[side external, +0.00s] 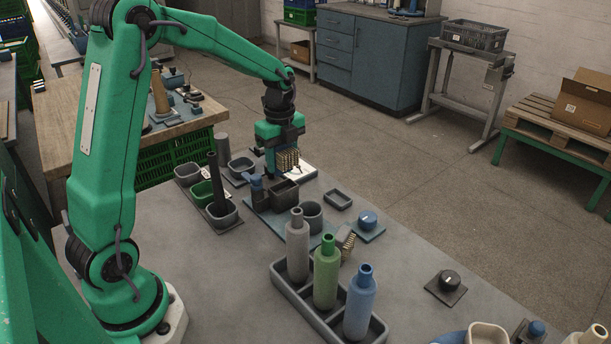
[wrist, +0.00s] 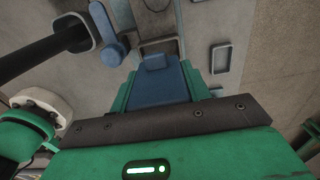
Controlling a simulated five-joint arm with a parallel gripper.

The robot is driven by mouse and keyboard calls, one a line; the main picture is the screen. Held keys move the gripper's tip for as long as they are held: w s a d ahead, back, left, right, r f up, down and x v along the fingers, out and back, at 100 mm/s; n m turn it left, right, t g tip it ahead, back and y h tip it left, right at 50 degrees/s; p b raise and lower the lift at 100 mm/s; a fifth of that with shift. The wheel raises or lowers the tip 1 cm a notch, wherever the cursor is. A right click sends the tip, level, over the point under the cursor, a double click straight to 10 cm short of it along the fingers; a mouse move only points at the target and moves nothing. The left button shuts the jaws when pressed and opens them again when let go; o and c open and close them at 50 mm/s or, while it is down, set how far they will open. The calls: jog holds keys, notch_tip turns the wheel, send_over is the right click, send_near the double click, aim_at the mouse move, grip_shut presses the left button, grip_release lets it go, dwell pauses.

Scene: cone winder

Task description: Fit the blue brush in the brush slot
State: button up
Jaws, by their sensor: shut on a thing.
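The blue brush (wrist: 160,82) is between the green jaws of my gripper (wrist: 163,98) in the wrist view. In the side view my gripper (side external: 284,148) points down and is shut on it; the tan bristles (side external: 287,160) show below the jaws, and its blue body is mostly hidden there. A dark, open rectangular holder (side external: 285,193), which looks like the brush slot, stands on a blue-grey plate just below the bristles. Its rim also shows just beyond the brush in the wrist view (wrist: 158,43). I cannot tell whether the bristles touch the holder.
A blue fixture (side external: 257,188) stands close left of the holder. A dark upright post (side external: 214,178) in a grey cup stands further left. A round grey cup (side external: 312,215) and a tray (side external: 296,290) with three bottles are in front. A small empty tray (side external: 338,199) lies right.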

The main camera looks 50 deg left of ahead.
aim_at(282, 168)
jog(key=shift+f, duration=1.6)
jog(key=shift+f, duration=1.3)
dwell(1.3)
jog(key=o, duration=1.5)
jog(key=shift+o, duration=0.2)
jog(key=shift+r, duration=4)
jog(key=shift+d+r, duration=0.1)
